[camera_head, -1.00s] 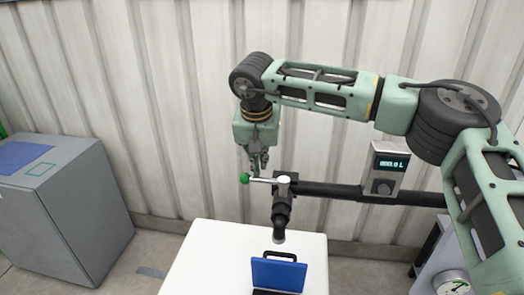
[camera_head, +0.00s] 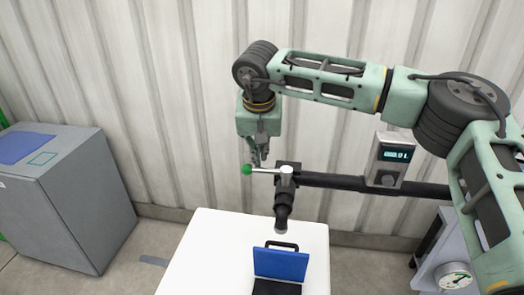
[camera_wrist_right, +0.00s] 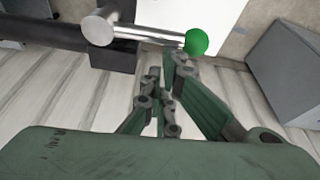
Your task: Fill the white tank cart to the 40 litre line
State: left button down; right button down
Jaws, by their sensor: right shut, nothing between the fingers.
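The white tank cart (camera_head: 200,262) stands at the bottom centre of the head view, its blue lid (camera_head: 281,264) raised above a dark opening. A black spout (camera_head: 283,214) hangs over the cart's back part. The valve lever (camera_head: 266,170) is a silver bar with a green knob (camera_head: 247,169), pointing left from the pipe. In the right wrist view the knob (camera_wrist_right: 197,42) lies just beyond the fingers. My right gripper (camera_head: 259,158) is shut and empty, right behind the lever near the knob; I cannot tell whether it touches. My left gripper is out of view.
A meter with a lit display (camera_head: 395,155) sits on the black pipe (camera_head: 335,182); its digits are too small to read surely. A grey cabinet (camera_head: 75,205) stands left. A round dial (camera_head: 455,278) shows at bottom right. A corrugated wall (camera_head: 150,90) closes the back.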

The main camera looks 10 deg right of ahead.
aim_at(255, 168)
jog(key=s+n, duration=0.1)
jog(key=n, duration=0.1)
jog(key=s+a+n+y+b, duration=0.1)
jog(key=n, duration=0.1)
jog(key=s+a+n+y+b, duration=0.1)
jog(key=n, duration=0.1)
jog(key=shift+s+a+f, duration=0.1)
jog(key=shift+s+f, duration=0.05)
jog(key=shift+s, duration=0.1)
jog(key=shift+s+a+n, duration=0.15)
jog(key=shift+s+n, duration=0.15)
jog(key=shift+s+a+b, duration=0.1)
jog(key=shift+s+b, duration=0.7)
jog(key=shift+b, duration=0.1)
jog(key=shift+s+d+b, duration=0.25)
jog(key=shift+s+b, duration=0.3)
jog(key=shift+s, duration=0.2)
jog(key=shift+s+d+b, duration=0.2)
jog(key=shift+s+b, duration=0.35)
jog(key=shift+s, duration=0.15)
jog(key=shift+s+d+b, duration=0.25)
jog(key=shift+s+b, duration=0.3)
jog(key=shift+s, duration=0.2)
jog(key=shift+s+r, duration=0.1)
jog(key=shift+r, duration=0.15)
